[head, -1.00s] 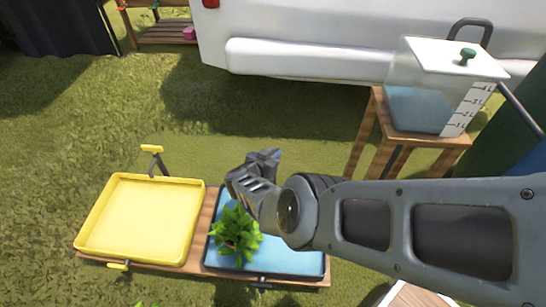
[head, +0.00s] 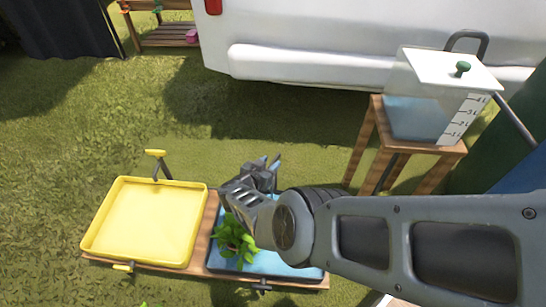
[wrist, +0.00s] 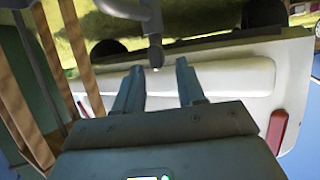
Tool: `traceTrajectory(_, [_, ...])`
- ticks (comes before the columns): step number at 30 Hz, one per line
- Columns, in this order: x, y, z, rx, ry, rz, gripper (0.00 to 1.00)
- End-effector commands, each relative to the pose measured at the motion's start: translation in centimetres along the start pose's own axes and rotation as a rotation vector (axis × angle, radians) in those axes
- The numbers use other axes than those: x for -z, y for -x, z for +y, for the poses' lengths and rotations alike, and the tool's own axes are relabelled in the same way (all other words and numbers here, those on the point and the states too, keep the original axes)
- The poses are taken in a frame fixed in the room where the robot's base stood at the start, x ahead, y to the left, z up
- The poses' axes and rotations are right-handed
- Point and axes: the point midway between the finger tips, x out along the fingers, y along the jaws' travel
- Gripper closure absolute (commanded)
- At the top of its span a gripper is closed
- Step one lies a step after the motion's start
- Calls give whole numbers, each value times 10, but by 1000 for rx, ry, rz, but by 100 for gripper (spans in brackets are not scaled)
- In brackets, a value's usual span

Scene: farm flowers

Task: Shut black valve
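My gripper (head: 268,166) is open above the back edge of the dark-rimmed tray (head: 290,262) of blue water. In the wrist view my two fingers (wrist: 160,70) are spread apart. A dark grey bar with a stem (wrist: 154,50), which looks like the black valve, shows just beyond and between the fingertips. I cannot tell whether it touches them. In the head view my gripper and arm hide this spot. A small dark handle (head: 262,285) sits at the tray's front edge. A green potted plant (head: 235,240) stands in the tray.
A yellow tray (head: 145,222) with a yellow valve (head: 156,155) behind it stands to the left on the same wooden board. A clear water tank (head: 425,115) sits on a wooden stool (head: 375,140) at right. A white vehicle (head: 340,60) stands behind. Grass between is clear.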

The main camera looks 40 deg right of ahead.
Motion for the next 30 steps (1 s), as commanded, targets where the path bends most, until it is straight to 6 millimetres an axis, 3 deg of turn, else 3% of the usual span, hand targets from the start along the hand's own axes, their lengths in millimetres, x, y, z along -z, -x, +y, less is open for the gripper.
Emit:
traceTrajectory(3, [4, 20, 0, 1, 0, -1, 61])
traceTrajectory(9, [1, 36, 0, 0, 1, -1, 61])
traceTrajectory(22, [3, 34, -4, 17, 8, 1, 61])
traceTrajectory(26, [22, 21, -32, 131, 70, 15, 61])
traceTrajectory(30, [59, 4, -89, 376, 251, 60, 61])
